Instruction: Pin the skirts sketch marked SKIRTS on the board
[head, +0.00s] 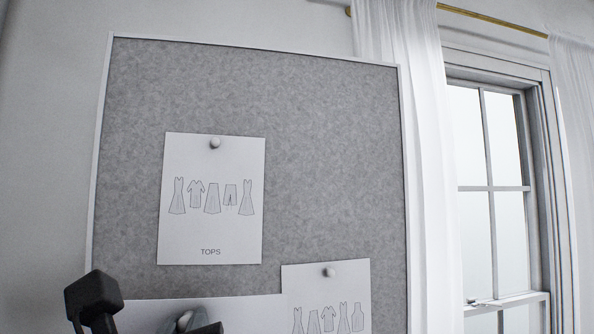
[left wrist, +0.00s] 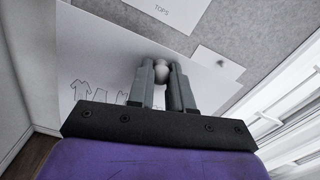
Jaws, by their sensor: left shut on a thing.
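The grey pin board (head: 330,170) hangs on the wall in the head view. My left gripper (head: 188,322) is at the bottom edge of that view, low in front of the board. In the left wrist view its two fingers (left wrist: 163,72) are shut on a pale round pin head (left wrist: 148,68) at a white sheet (left wrist: 100,50). Line drawings of clothes show on this sheet; its label is hidden. The sheet's top (head: 150,312) shows below the TOPS sketch. I cannot tell whether it touches the board. My right gripper is not in view.
The TOPS sketch (head: 212,200) is pinned left of the board's middle. Another pinned sketch (head: 328,292) is at lower right, its label cut off. The board's upper part is bare. A white curtain (head: 405,150) and window (head: 500,190) stand to the right.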

